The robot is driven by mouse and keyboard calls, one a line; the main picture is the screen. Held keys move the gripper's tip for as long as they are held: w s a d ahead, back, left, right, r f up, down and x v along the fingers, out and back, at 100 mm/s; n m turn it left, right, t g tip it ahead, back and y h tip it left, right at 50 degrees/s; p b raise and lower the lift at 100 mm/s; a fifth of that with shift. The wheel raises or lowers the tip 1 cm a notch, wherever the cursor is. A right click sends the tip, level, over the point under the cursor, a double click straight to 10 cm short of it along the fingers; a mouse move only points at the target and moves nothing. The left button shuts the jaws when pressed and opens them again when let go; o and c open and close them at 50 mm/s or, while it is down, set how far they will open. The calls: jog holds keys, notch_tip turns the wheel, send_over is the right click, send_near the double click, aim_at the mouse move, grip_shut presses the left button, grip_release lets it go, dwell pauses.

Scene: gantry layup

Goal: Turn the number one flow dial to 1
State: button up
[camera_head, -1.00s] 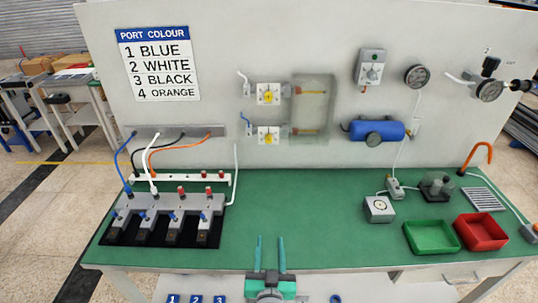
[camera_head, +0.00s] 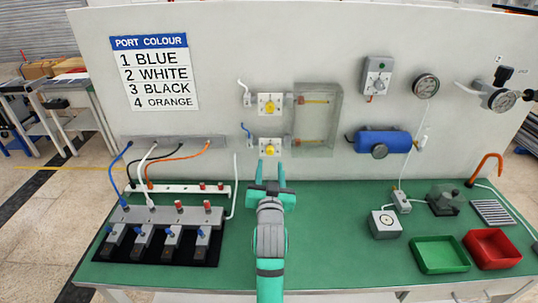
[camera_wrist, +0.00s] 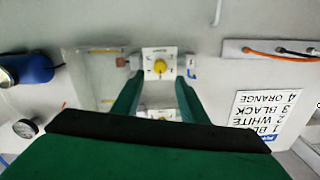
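Two yellow flow dials on white plates are mounted on the grey back panel, one above the other. No number is readable on either. My gripper (camera_head: 267,174) is open and empty, its fingers pointing at the panel just below the lower dial in the head view. In the upside-down wrist view, the lower dial (camera_wrist: 160,66) shows between and beyond the fingertips (camera_wrist: 159,84). The upper dial (camera_wrist: 157,114) is partly hidden there.
A clear box (camera_head: 318,118) stands right of the dials. A port colour sign (camera_head: 151,72) lists 1 blue, 2 white, 3 black, 4 orange. A blue tank (camera_head: 384,141) and gauges are further right. A valve block (camera_head: 172,214) sits left on the green bench (camera_head: 330,225).

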aim_at(270, 152)
jog(key=w, duration=0.7)
jog(key=shift+w, duration=0.15)
grip_shut()
